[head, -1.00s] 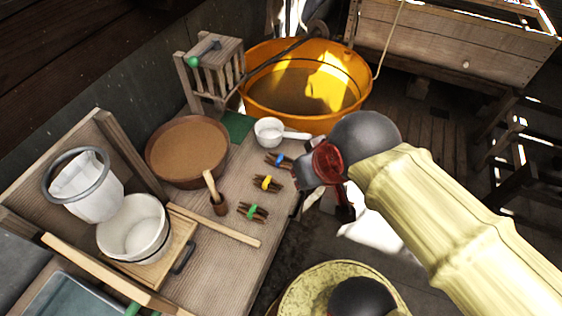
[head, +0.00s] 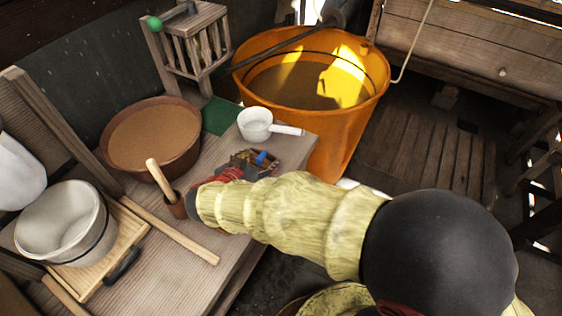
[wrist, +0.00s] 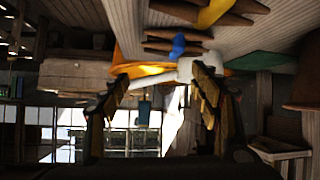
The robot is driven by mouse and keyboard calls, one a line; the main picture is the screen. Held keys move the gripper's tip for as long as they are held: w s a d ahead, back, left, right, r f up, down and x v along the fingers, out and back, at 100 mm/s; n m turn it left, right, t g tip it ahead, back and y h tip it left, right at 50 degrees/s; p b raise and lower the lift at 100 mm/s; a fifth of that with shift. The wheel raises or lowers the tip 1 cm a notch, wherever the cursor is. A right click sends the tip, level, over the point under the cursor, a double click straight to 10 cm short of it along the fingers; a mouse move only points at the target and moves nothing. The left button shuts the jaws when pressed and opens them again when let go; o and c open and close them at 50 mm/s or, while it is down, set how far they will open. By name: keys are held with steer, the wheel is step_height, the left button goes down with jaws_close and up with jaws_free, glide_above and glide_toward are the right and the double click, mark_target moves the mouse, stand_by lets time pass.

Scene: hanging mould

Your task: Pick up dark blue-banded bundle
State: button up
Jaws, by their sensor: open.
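The dark blue-banded bundle (head: 264,158), several short brown sticks with a blue band, lies on the wooden table in the head view, partly hidden by my gripper. In the wrist view the bundle (wrist: 179,46) shows above the fingertips, right of the middle. My gripper (wrist: 158,78) is open with nothing between its fingers. In the head view my gripper (head: 242,163) is over the table beside the bundle, its fingers hard to make out. The yellow-banded bundle (wrist: 213,12) shows at the wrist view's top edge. My arm hides it in the head view.
A white ladle (head: 256,124) stands just behind the bundle, by the orange tub (head: 330,115). A brown bowl (head: 150,140), a small mortar with a pestle (head: 158,178), a wooden bar (head: 170,230) and a white bucket (head: 62,225) are to the left.

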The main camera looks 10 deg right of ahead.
mark_target(261, 157)
steer(key=shift+o, duration=1.2)
steer(key=a+f, duration=0.1)
steer(key=w+f, duration=0.1)
steer(key=shift+a+f+t+b, duration=0.3)
steer(key=shift+a+f+t, duration=0.05)
steer(key=shift+t, duration=0.05)
steer(key=shift+o, duration=0.7)
steer(key=shift+w+f, duration=0.2)
steer(key=shift+w, duration=0.05)
steer(key=o, duration=0.5)
steer(key=shift+x, duration=3.6)
steer(key=c, duration=0.8)
